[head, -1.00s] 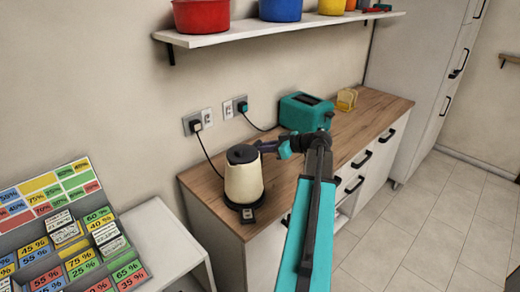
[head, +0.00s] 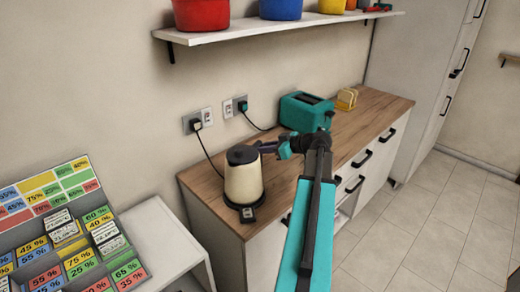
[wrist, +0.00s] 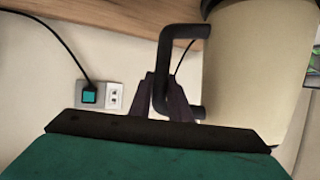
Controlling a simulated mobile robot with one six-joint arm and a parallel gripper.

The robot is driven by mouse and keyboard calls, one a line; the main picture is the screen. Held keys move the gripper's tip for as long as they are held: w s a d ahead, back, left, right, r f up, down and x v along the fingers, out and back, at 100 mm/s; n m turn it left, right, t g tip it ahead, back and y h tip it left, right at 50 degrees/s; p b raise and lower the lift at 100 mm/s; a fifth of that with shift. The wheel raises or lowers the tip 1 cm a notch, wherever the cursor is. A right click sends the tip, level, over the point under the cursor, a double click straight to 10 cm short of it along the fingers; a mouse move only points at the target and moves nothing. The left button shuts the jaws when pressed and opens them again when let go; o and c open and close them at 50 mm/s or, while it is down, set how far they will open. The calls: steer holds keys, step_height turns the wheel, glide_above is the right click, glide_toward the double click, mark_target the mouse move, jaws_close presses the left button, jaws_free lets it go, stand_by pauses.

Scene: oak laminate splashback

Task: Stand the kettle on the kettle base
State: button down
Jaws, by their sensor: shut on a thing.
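The cream kettle (head: 243,182) with a dark lid stands upright at the front left of the wooden counter. Its black base (head: 247,212) shows just under it, with a small panel at the front; the kettle appears to be on the base, though any small gap is hard to tell. My gripper (head: 266,147) reaches in from the right at the kettle's handle side. In the wrist view my gripper (wrist: 162,98) is shut on the black handle (wrist: 166,60), with the cream kettle body (wrist: 255,75) to the right.
Wall sockets (head: 198,121) with cords are behind the kettle. A shelf (head: 300,27) with coloured pots hangs above. A stand of percentage cards (head: 60,240) is at left.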

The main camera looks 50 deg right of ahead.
steer(key=shift+f+b, duration=0.15)
steer(key=shift+b, duration=0.15)
steer(key=c, duration=1.9)
jaws_free()
steer(key=shift+f, duration=0.15)
steer(key=shift+b+v, duration=0.7)
steer(key=shift+v, duration=4.9)
